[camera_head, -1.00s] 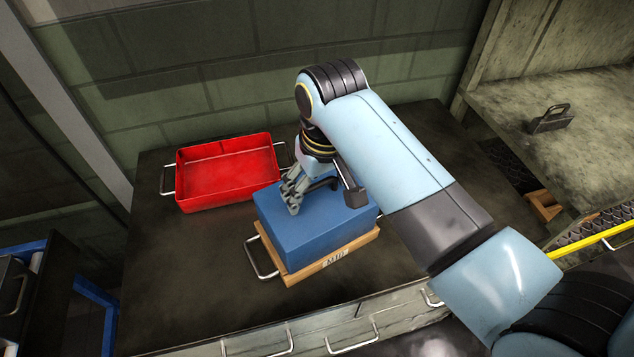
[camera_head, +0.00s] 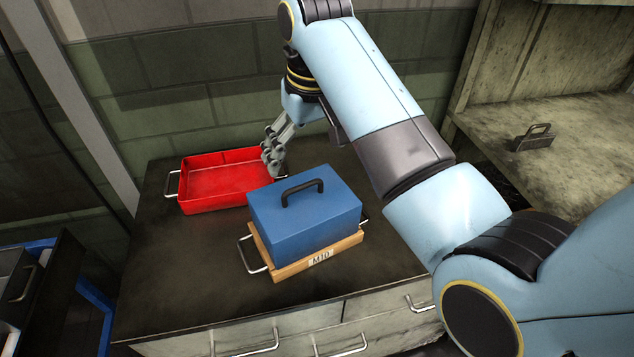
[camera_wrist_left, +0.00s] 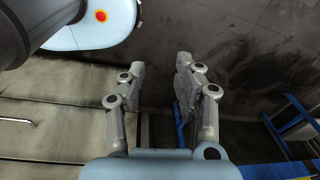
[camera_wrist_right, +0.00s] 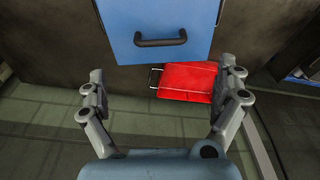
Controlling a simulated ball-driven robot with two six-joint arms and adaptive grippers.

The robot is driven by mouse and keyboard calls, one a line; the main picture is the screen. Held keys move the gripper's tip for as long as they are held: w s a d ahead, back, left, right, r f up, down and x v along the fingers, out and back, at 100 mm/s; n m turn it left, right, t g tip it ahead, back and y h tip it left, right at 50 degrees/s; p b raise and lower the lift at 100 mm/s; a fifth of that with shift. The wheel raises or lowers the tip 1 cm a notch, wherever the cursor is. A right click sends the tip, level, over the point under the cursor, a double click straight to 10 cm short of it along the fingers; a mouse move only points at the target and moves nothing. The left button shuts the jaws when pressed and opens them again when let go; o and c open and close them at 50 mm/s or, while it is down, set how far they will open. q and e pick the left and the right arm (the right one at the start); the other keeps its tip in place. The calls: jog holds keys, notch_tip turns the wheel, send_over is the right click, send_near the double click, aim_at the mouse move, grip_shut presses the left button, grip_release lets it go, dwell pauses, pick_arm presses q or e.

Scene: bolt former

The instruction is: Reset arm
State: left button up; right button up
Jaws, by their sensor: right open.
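My right gripper (camera_head: 270,150) is in the air behind the blue block, near the right end of the red tray, in the head view. In the right wrist view my right gripper (camera_wrist_right: 168,82) has its fingers wide apart with nothing between them. The blue block (camera_head: 310,222), with a black handle (camera_head: 302,190) on top, sits on a wooden base labelled M10 (camera_head: 320,258). The block also shows in the right wrist view (camera_wrist_right: 115,25), apart from the fingers. My left gripper (camera_wrist_left: 160,72) shows in the left wrist view, fingers apart and empty. It is not in the head view.
The red tray (camera_head: 228,183) stands on the dark cabinet top (camera_head: 175,270), left of and behind the block. A wall (camera_head: 180,120) closes off the back. A shelf (camera_head: 585,130) with a small dark handled block (camera_head: 533,138) is at right. An open drawer (camera_head: 40,300) is at left.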

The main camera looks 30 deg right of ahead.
jog(key=s+d+n+t+h, duration=0.1)
jog(key=s+d, duration=0.3)
jog(key=s, duration=0.9)
jog(key=s+d+t, duration=0.1)
jog(key=s+d, duration=0.2)
jog(key=s, duration=1)
notch_tip(320, 180, down, 41)
jog(key=s+d+g+b, duration=0.2)
jog(key=d+b, duration=0.1)
jog(key=b, duration=1.1)
pick_arm(q)
notch_tip(320, 180, down, 25)
jog(key=b, duration=1)
jog(key=shift+r+b, duration=0.2)
jog(key=shift+b, duration=0.1)
pick_arm(e)
jog(key=s+f, duration=0.9)
jog(key=f, duration=0.4)
jog(key=s+f+g, duration=0.1)
jog(key=s+f, duration=0.8)
jog(key=f, duration=0.4)
jog(key=shift+s+d+m, duration=0.3)
